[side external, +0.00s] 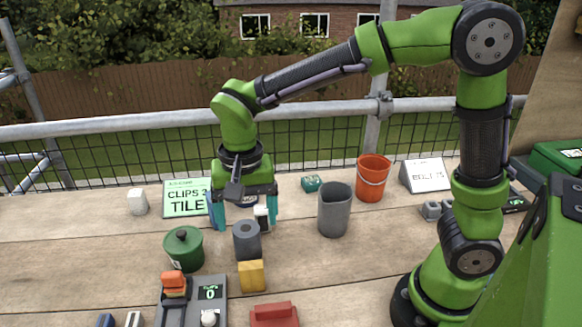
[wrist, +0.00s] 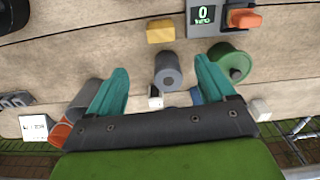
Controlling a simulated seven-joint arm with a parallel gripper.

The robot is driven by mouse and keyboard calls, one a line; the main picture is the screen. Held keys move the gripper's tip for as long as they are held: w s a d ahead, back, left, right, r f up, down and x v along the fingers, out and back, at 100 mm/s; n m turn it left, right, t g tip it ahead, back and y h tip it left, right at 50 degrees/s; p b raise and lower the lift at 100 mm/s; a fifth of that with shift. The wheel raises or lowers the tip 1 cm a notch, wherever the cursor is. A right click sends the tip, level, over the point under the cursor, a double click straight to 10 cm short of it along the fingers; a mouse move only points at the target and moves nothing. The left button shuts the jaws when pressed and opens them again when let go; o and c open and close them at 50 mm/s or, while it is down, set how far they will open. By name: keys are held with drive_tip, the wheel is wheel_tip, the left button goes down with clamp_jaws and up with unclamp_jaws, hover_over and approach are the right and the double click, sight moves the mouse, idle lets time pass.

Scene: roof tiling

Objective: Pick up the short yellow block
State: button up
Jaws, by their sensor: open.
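The short yellow block (side external: 251,275) stands on the wooden boards in front of a dark grey cylinder (side external: 247,240). In the wrist view the yellow block (wrist: 160,31) is at the upper middle, beyond the cylinder (wrist: 168,70). My gripper (side external: 243,222) is above the boards, behind the cylinder and the block in the side view. Its teal fingers are spread apart with nothing held between them, as the wrist view also shows (wrist: 163,82). The block is clear of the fingers. A small white item (side external: 262,217) is near the right finger, partly hidden.
A green lidded pot (side external: 184,249) stands left of the cylinder. A grey scale with an orange item (side external: 174,283) and a red box (side external: 274,316) are in front. A grey cup (side external: 334,210) and an orange bucket (side external: 373,178) stand right. Bare board lies right of the block.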

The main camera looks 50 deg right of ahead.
sight(252, 276)
drive_tip(key=shift+m, duration=0.4)
wheel_tip(252, 276, down, 11)
drive_tip(key=shift+s+f, duration=0.15)
drive_tip(key=shift+f, duration=0.05)
drive_tip(key=shift+a+f, duration=0.15)
drive_tip(key=shift+f, duration=1.2)
drive_tip(key=shift+a+f, duration=0.15)
drive_tip(key=shift+f, duration=1.2)
drive_tip(key=shift+c, duration=0.2)
drive_tip(key=c, duration=1)
